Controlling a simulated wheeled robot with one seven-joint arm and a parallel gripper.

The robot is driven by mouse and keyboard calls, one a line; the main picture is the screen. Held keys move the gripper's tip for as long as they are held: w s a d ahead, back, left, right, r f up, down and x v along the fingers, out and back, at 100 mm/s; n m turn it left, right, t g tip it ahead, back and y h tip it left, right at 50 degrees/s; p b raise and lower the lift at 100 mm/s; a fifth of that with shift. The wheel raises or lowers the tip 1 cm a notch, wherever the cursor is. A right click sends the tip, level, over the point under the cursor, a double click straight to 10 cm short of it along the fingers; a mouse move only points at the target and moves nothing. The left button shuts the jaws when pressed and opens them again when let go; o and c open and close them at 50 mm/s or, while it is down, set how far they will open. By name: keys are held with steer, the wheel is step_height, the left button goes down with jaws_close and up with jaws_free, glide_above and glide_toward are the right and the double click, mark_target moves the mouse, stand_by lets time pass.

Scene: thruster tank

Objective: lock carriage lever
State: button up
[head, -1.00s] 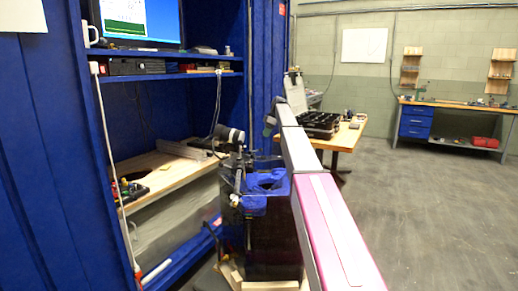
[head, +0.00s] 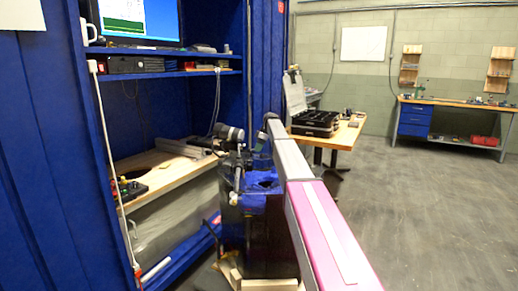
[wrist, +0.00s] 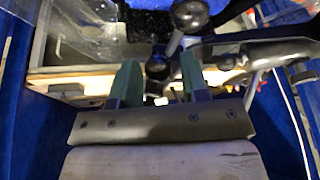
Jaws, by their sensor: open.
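In the wrist view, my gripper (wrist: 158,80) is open, its two green fingertips spread apart. A dark ball (wrist: 158,67) on a thin metal rod shows in the gap between the fingertips; I cannot tell whether they touch it. A larger dark ball knob (wrist: 190,14) is just beyond, above the right fingertip. I cannot tell which ball belongs to the carriage lever. In the head view, the dark tank (head: 262,240) with a blue top carries upright metal rods and fittings (head: 237,178). My gripper cannot be made out there.
A black curved bar (wrist: 262,50) lies close to the right fingertip. A wooden bench (head: 150,180) stands in the blue cabinet left of the tank. A table with black cases (head: 315,122) is behind my arm. The floor at right (head: 430,210) is clear.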

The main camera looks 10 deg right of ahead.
jaws_close()
steer(key=shift+s, duration=0.15)
steer(key=shift+s+a+m+t+h, duration=0.35)
steer(key=shift+s+a+m+t, duration=0.25)
steer(key=shift+m, duration=1.15)
steer(key=shift+s+a+m+t+h, duration=0.45)
steer(key=shift+s+m+t, duration=0.2)
steer(key=shift+m, duration=1.15)
steer(key=shift+s+a+m+t+h, duration=0.3)
steer(key=shift+s+a+m+t, duration=0.35)
steer(key=shift+m, duration=1.1)
jaws_free()
